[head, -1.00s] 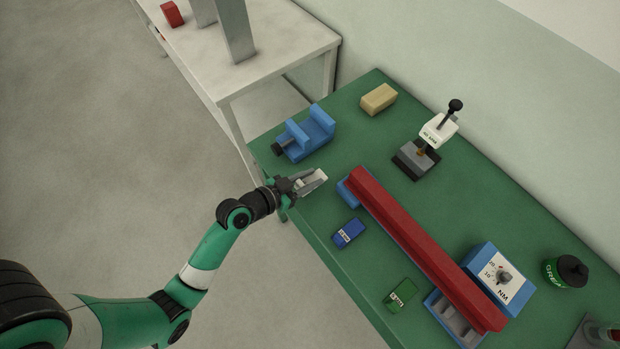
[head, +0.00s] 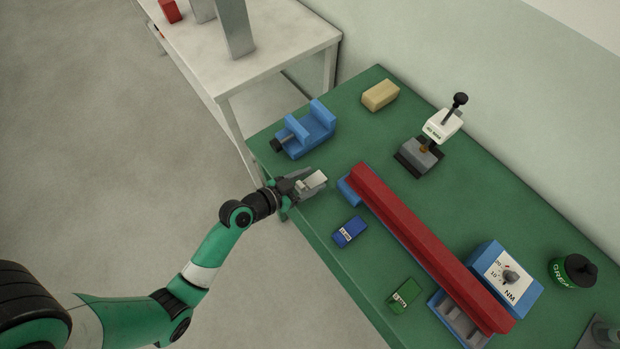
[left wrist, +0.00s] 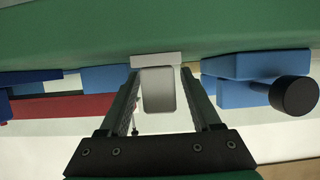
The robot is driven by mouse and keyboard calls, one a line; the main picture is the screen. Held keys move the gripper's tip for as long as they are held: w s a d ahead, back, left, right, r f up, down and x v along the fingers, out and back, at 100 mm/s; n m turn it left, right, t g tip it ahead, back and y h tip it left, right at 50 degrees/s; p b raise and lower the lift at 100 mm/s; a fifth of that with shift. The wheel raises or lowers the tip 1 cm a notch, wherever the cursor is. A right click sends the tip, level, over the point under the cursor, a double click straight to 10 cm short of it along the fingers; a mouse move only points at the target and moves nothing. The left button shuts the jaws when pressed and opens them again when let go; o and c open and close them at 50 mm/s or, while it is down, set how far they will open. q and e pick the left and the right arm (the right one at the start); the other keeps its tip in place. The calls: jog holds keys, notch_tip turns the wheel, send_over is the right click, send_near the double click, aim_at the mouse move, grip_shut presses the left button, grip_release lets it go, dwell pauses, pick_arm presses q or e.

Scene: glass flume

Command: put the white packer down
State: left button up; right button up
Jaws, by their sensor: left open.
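The white packer (head: 313,181) is a small pale block at the near left edge of the green bench (head: 345,274). My left gripper (head: 307,183) is open around it, with a finger on either side. In the left wrist view the packer (left wrist: 158,92) shows between the two fingers (left wrist: 160,98), with a gap to each. Its far end, a lighter strip, meets the green bench surface at the top of that picture. I cannot tell how firmly it rests there. My right gripper is not in view.
A blue vice (head: 304,131) stands beyond the gripper. A long red bar (head: 425,243) on blue supports lies to its right. A blue box (head: 349,232) and green box (head: 404,296) lie nearer.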

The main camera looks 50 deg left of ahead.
pick_arm(q)
jog(key=shift+r, duration=0.1)
jog(key=shift+s+r, duration=0.15)
jog(key=p+v, duration=0.1)
jog(key=v, duration=1)
jog(key=shift+s+p, duration=0.35)
